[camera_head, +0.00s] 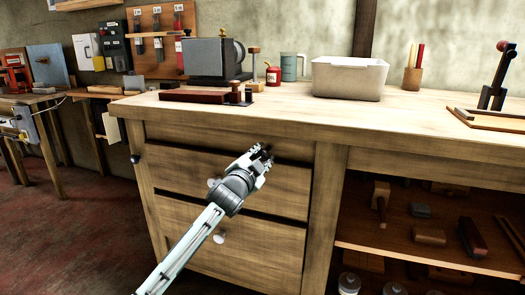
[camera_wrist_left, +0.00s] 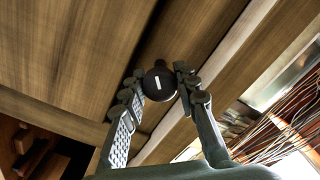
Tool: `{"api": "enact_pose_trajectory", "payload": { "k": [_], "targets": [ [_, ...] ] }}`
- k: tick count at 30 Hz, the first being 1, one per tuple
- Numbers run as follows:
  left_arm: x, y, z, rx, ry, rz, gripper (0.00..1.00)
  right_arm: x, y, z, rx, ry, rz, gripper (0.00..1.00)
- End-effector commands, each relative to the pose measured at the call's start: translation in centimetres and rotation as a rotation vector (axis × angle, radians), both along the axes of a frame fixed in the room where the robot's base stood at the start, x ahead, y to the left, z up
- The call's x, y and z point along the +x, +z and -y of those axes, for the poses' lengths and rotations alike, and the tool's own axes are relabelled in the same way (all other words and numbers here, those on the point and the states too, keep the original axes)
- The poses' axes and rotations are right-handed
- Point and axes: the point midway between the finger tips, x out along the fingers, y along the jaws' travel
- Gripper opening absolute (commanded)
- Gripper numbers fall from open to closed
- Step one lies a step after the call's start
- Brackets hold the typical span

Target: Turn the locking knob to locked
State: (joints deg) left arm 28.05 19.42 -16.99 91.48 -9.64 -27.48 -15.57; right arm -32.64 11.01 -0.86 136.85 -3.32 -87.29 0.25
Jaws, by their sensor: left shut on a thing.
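The locking knob (camera_wrist_left: 159,84) is round and black with a short white mark, nearly upright in the left wrist view. It sits on the wooden front of the workbench. My left gripper (camera_wrist_left: 160,82) has its two fingers on either side of the knob and is shut on it. In the head view my left gripper (camera_head: 265,153) is at the top drawer front, just below the benchtop, and mostly covers the knob. My right gripper is in neither view.
The benchtop (camera_head: 300,111) carries a grey machine (camera_head: 212,58), a white bin (camera_head: 349,78) and a green mug (camera_head: 289,67). Below are drawers with a pale knob (camera_head: 219,237). An open shelf (camera_head: 430,250) with wooden blocks is at right. Bare floor (camera_head: 75,230) lies left.

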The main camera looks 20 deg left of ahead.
Motion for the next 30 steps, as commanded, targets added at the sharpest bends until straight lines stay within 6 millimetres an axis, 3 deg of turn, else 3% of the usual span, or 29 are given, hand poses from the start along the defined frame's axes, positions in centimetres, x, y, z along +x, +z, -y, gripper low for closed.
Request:
{"api": "enact_pose_trajectory", "payload": {
  "k": [15,26,30],
  "targets": [
    [0.0,0.4,0.0,0.468,-0.001,0.015,0.01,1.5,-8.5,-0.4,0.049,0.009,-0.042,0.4],
    [0.0,0.3,0.0,0.809,0.0,0.028,0.01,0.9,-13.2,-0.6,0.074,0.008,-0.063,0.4],
    [0.0,0.3,-0.1,0.943,0.0,0.032,0.01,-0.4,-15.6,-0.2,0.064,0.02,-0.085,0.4]
  ]
}}
